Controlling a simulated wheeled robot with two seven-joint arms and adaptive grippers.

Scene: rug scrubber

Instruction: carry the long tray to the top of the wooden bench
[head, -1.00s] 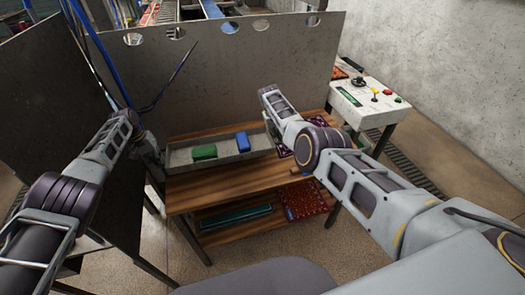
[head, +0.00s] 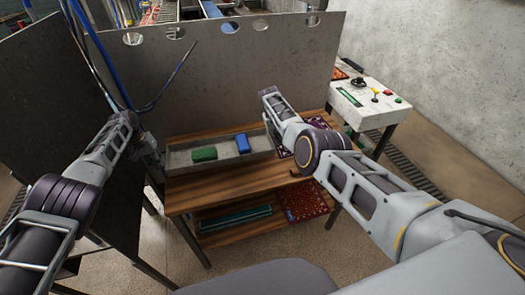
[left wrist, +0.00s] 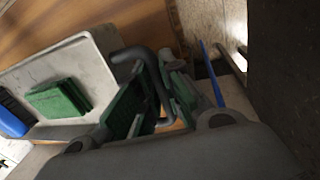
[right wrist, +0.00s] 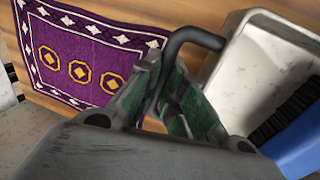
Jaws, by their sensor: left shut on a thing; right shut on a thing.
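The long grey tray (head: 222,168) is over the rear part of the wooden bench top (head: 235,182), roughly level. I cannot tell whether its base touches the wood. It holds a green block-like item (head: 204,154) and a blue brush (head: 243,143); dark bristles show on the brush in the right wrist view (right wrist: 300,140). My left gripper (left wrist: 157,78) is shut on the dark handle at the tray's left end. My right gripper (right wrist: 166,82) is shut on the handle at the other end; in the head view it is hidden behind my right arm.
A purple patterned rug (right wrist: 85,65) lies on the bench beside the tray's right end. The lower shelf holds a red rug (head: 305,201) and a dark green item (head: 236,217). A tall grey panel (head: 235,75) stands behind; a control box (head: 368,100) is at the right.

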